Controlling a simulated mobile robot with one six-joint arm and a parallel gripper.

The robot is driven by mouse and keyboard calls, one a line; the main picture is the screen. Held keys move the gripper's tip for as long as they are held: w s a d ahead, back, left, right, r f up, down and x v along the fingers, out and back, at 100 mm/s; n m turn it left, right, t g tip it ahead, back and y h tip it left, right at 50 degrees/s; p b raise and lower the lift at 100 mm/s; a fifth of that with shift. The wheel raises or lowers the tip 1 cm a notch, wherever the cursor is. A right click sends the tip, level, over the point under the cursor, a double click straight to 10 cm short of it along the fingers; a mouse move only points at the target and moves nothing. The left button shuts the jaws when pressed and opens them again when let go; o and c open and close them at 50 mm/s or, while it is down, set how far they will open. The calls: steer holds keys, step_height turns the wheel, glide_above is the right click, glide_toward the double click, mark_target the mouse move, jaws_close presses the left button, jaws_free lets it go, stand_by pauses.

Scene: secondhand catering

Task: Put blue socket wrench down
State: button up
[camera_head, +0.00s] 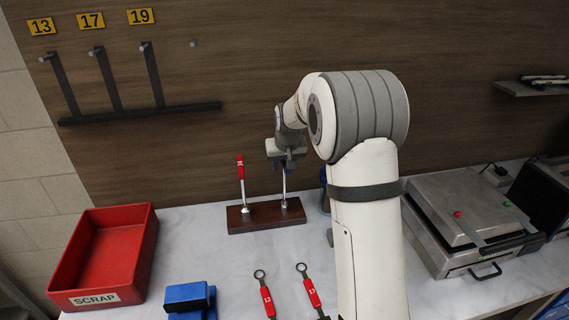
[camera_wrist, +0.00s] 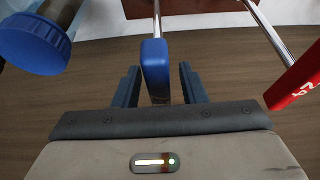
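The blue socket wrench (camera_head: 284,187) stands upright, its lower end at the right side of a dark wooden base (camera_head: 266,222). Its blue handle (camera_wrist: 155,62) shows in the wrist view between the two fingers of my gripper (camera_wrist: 158,85). A gap shows between the handle and the right finger; the left finger is very close to it. The fingers look open around the handle. In the head view my gripper (camera_head: 287,160) is above the base and hides most of the handle.
A red-handled wrench (camera_head: 241,170) stands at the base's left, also in the wrist view (camera_wrist: 297,80). A blue-capped object (camera_wrist: 35,42) is close at left there. A red scrap bin (camera_head: 105,250), blue blocks (camera_head: 188,297), two red-handled spanners (camera_head: 266,299) and a grill (camera_head: 465,220) share the counter.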

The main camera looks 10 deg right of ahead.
steer(key=shift+r, duration=0.15)
steer(key=b+v, duration=0.2)
steer(key=v, duration=0.9)
steer(key=shift+s+r, duration=0.25)
steer(key=shift+r, duration=0.2)
steer(key=shift+s, duration=0.25)
steer(key=s+f, duration=0.2)
steer(key=s, duration=1.5)
steer(key=s+f, duration=0.3)
steer(key=s, duration=1.4)
steer(key=shift+f+g, duration=0.25)
steer(key=shift+g, duration=0.15)
steer(key=shift+a+f, duration=0.1)
